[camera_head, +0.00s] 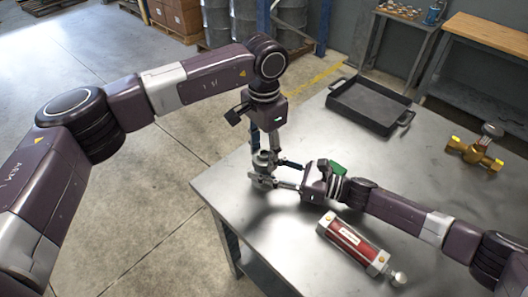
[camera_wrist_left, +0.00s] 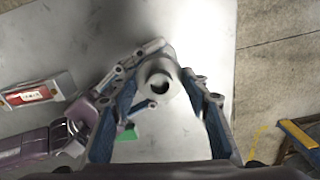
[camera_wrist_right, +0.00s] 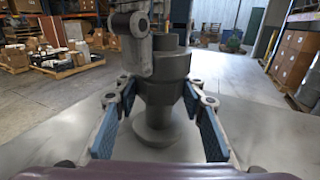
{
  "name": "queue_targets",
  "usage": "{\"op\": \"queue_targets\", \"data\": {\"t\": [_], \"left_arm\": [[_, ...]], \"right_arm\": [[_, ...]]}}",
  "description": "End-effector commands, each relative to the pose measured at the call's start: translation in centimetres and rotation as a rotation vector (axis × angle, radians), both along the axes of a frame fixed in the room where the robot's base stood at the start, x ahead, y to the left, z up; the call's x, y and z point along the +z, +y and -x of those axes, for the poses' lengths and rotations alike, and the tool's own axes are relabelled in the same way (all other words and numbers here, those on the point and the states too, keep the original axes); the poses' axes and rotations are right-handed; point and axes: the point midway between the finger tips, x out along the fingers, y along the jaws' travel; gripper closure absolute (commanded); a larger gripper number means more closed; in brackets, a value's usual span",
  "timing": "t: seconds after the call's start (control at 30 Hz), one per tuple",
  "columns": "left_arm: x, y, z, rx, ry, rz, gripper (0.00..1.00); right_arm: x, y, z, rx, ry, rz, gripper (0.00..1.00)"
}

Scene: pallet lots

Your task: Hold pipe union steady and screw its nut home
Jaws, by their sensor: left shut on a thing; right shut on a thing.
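The grey metal pipe union (camera_head: 262,168) stands upright on the steel table near its left corner. My left gripper (camera_head: 266,153) comes down from above and is shut on its upper part, which looks like the nut. The left wrist view looks down on the union's round open top (camera_wrist_left: 159,85) between the fingers. My right gripper (camera_head: 277,178) reaches in level from the right and is shut around the lower body. In the right wrist view the stepped body (camera_wrist_right: 160,92) and its flared foot sit between the blue-padded fingers. The thread is hidden.
A red and silver cylinder (camera_head: 352,243) lies near the front of the table (camera_head: 235,185). A black tray (camera_head: 370,106) is at the back, and a brass valve (camera_head: 474,154) is at the right. The left table edge is close to the union.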

Motion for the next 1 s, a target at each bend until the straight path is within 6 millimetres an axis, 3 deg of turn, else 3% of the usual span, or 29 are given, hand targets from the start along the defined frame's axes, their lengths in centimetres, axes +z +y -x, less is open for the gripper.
{"op": "queue_targets", "data": {"t": [0.1, 0.13, 0.27, 0.63, 1.0], "left_arm": [[0.1, 0.1, -0.1, 0.003, -0.002, 0.000, 0.87], [0.1, 0.1, -0.1, 0.003, -0.002, 0.000, 0.55], [0.1, 0.1, -0.1, 0.004, -0.002, 0.000, 0.41], [0.5, 0.0, -0.1, 0.004, -0.002, 0.000, 0.40], [4.5, 0.0, -0.1, 0.004, -0.002, 0.000, 0.40]], "right_arm": [[-0.1, -0.1, 0.0, -0.001, 0.003, 0.001, 1.00], [-0.1, -0.1, 0.0, -0.001, 0.003, 0.001, 1.00], [-0.1, -0.1, 0.0, -0.001, 0.003, 0.001, 1.00], [-0.1, 0.0, 0.0, -0.001, 0.003, 0.001, 1.00], [-0.1, 0.0, 0.0, 0.000, 0.003, 0.001, 1.00]]}}
